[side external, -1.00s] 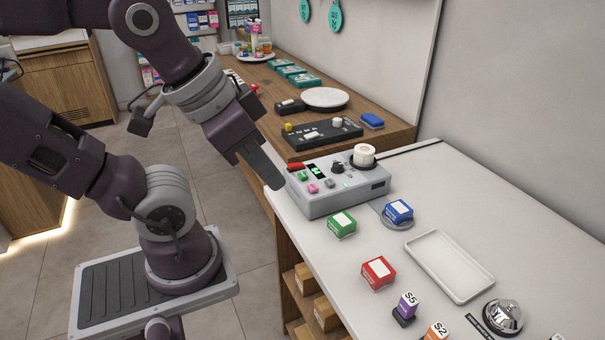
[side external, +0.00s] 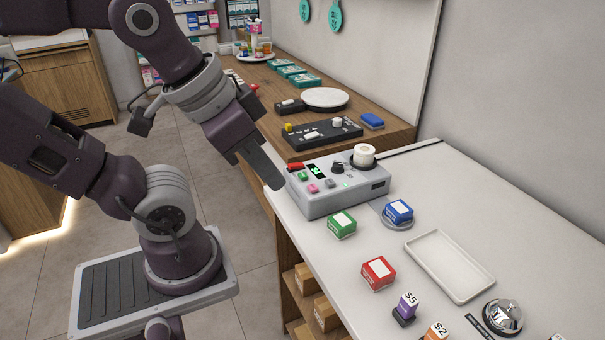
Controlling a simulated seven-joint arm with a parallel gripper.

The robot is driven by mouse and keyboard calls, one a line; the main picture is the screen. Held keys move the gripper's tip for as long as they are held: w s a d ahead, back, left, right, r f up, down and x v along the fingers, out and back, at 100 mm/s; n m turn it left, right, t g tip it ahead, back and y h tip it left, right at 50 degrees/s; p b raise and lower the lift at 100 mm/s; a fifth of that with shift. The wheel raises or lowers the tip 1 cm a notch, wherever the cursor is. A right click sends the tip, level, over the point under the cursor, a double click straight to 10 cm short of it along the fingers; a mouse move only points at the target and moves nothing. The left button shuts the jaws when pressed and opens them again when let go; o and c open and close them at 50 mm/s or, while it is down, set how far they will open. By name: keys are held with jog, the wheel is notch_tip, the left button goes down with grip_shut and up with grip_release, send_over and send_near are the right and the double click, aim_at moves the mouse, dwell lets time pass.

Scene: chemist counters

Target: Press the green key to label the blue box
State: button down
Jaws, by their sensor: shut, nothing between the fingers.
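The grey label machine (side external: 345,193) stands at the far left end of the white counter. On its sloped top are a green key (side external: 303,176), a pink key (side external: 313,188), a grey key, a red part, a black knob and a lit green display (side external: 316,170). A white label roll (side external: 364,154) sits at its back. The blue box (side external: 398,211) with a white top patch rests on a round grey disc (side external: 390,222) beside the machine. My gripper (side external: 275,182) is shut and empty, pointing down just left of the machine's keys. Its exact gap to them is unclear.
A green box (side external: 341,224) and a red box (side external: 378,272) stand in front. A white tray (side external: 449,266), a bell (side external: 502,316) and S5 (side external: 405,308) and S2 (side external: 435,332) blocks are nearer. A wooden counter (side external: 380,141) with a black panel (side external: 322,134) lies behind.

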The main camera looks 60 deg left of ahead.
dwell(0.4)
jog(key=m+t+y, duration=0.4)
jog(key=m, duration=0.1)
send_over(303, 176)
notch_tip(303, 176, down, 3)
jog(key=f+m+h, duration=0.2)
jog(key=f, duration=0.1)
jog(key=s+f+h, duration=0.1)
jog(key=f, duration=0.1)
jog(key=shift+a+f+m, duration=0.15)
jog(key=shift+a+m, duration=0.1)
jog(key=shift+m, duration=0.15)
jog(key=shift+w+f, duration=0.1)
jog(key=shift+f, duration=4.3)
